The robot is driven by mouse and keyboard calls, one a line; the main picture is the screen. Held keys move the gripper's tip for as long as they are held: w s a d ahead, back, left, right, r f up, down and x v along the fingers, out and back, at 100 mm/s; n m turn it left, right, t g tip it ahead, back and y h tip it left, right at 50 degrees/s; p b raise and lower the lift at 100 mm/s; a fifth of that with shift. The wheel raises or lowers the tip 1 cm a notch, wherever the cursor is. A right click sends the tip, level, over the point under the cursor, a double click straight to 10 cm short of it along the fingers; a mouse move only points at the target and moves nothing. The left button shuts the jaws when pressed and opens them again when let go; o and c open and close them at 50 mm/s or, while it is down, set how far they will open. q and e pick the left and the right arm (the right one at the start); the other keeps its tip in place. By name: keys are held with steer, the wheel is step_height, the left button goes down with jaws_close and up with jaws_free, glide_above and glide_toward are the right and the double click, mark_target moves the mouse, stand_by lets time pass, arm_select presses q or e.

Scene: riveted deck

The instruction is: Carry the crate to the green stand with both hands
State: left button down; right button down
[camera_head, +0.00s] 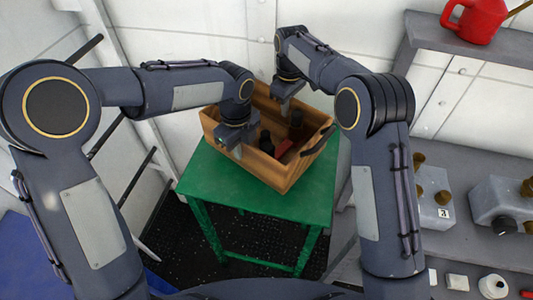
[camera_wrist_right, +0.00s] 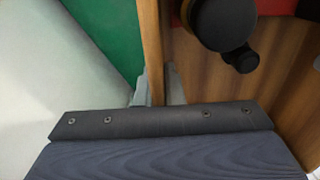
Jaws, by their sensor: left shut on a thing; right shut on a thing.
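The wooden crate (camera_head: 262,172) is over the top of the green stand (camera_head: 235,194) in the head view. It looks level; whether its base touches the stand is hard to tell. My left gripper (camera_head: 236,150) is shut on the crate's near-left wall. My right gripper (camera_head: 279,108) is shut on the far wall. In the right wrist view the crate's wall edge (camera_wrist_right: 150,45) stands between the right fingertips (camera_wrist_right: 158,88), with the green stand (camera_wrist_right: 112,35) outside it. Dark objects (camera_head: 266,143) and a red item (camera_head: 283,147) are inside the crate.
A grey bench at right holds grey boxes (camera_head: 433,212) and small items. A shelf above carries a red can (camera_head: 473,20). White riveted walls close in behind the stand. Dark rails (camera_head: 140,190) are left of it, and a blue surface (camera_head: 25,255) is lower left.

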mark_target(242, 164)
arm_select(q)
steer(key=shift+f, duration=0.1)
arm_select(e)
steer(key=shift+f, duration=0.1)
